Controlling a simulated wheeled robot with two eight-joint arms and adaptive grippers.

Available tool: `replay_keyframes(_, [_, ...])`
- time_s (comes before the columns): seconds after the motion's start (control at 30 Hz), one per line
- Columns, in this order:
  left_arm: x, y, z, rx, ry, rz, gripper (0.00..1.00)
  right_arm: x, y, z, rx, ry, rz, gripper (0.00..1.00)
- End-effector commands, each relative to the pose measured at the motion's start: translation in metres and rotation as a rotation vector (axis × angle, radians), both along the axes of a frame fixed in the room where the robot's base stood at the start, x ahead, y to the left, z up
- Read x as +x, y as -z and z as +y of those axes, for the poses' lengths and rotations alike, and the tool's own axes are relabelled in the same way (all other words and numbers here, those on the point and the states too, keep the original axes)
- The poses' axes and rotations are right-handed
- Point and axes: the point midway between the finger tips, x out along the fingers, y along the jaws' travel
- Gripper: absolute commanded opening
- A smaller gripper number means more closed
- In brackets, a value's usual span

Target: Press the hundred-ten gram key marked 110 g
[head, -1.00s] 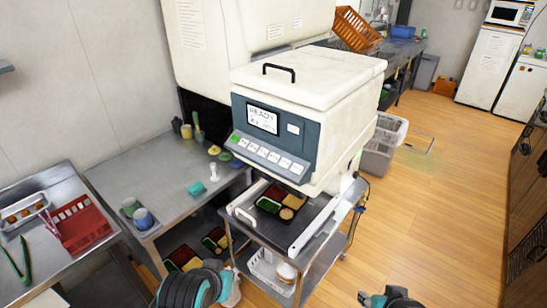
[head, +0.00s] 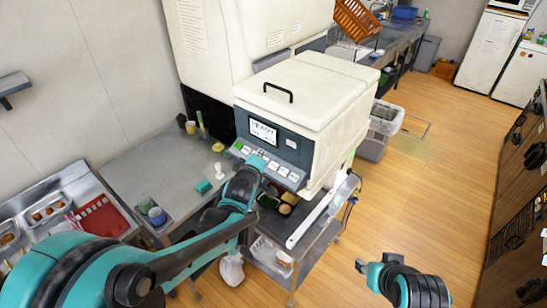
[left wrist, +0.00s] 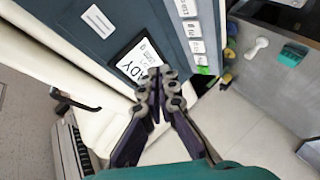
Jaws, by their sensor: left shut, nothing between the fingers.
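The white machine (head: 300,85) has a dark front with a display (head: 263,132) reading READY and a sloping row of pale keys (head: 281,171). The key labels are too small to read, so I cannot tell which is 110 g. My left gripper (head: 257,161) is shut and empty in front of the key row, hiding some middle keys. In the left wrist view, its fingertips (left wrist: 157,73) overlap the display (left wrist: 135,62); several keys (left wrist: 192,29) and a green one (left wrist: 203,70) lie to their right. I cannot tell whether the fingers touch anything. My right gripper (head: 363,267) is over the floor.
A cart (head: 325,237) with food trays stands below the machine. A steel table (head: 150,170) with cups and a teal block (head: 203,186) is to the left. A red rack (head: 103,219) lies further left.

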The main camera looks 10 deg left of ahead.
Motion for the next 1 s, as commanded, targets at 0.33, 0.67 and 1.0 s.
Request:
replay_keyframes(0.33, [0.007,-0.002,-0.002,-0.037,-0.009,-0.018,0.00,0.000,-0.004,0.000,0.000,0.000,0.000,0.40])
replay_keyframes(0.67, [0.013,0.012,-0.005,-0.036,-0.009,-0.017,0.00,0.000,0.008,0.000,0.000,0.000,0.000,0.40])
replay_keyframes(1.0, [0.033,0.054,-0.018,-0.035,-0.008,-0.017,0.00,0.000,0.043,0.000,0.000,0.000,0.000,0.40])
